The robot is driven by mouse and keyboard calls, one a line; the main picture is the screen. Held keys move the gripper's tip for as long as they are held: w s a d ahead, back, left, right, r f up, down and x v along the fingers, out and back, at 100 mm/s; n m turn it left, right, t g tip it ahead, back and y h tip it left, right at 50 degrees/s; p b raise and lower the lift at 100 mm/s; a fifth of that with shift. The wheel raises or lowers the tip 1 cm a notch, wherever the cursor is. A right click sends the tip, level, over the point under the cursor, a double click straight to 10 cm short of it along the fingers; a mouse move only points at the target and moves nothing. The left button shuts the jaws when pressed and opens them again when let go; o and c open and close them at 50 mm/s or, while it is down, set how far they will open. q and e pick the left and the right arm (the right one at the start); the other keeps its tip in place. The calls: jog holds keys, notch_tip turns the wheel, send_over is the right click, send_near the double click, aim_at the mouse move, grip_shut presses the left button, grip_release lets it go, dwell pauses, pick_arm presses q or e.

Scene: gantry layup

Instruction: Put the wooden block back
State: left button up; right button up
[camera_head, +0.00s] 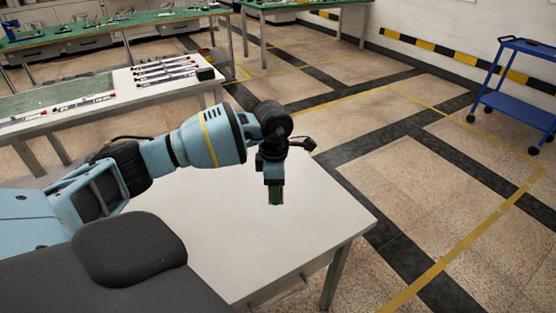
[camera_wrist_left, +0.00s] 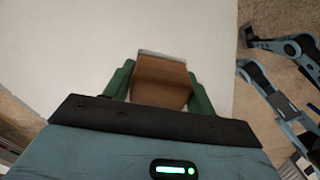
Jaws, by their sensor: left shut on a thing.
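My left gripper (camera_wrist_left: 160,88) is shut on the wooden block (camera_wrist_left: 160,80), a brown block held between its two green fingers in the left wrist view. In the head view the left gripper (camera_head: 275,192) points down over the white table (camera_head: 325,215), and the block is mostly hidden by the fingers there. I cannot tell whether the block touches the table top. My right gripper is in neither view.
The white table is otherwise bare, with its free right corner over the floor. A second table (camera_head: 128,95) with several long parts and a green mat stands at the back left. A blue cart (camera_head: 515,90) stands far right. Green-topped benches (camera_head: 100,30) are behind.

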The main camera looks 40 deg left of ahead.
pick_arm(q)
jog(key=s+d+r+m, duration=0.2)
jog(key=s+d+m, duration=0.5)
jog(key=m, duration=0.6)
jog(key=s+d+r+m, duration=0.3)
jog(key=s+d+m, duration=0.5)
jog(key=m, duration=0.4)
jog(key=shift+r+m, duration=0.2)
jog(key=shift+m, duration=0.2)
jog(key=shift+s+d, duration=0.1)
jog(key=shift+s, duration=0.05)
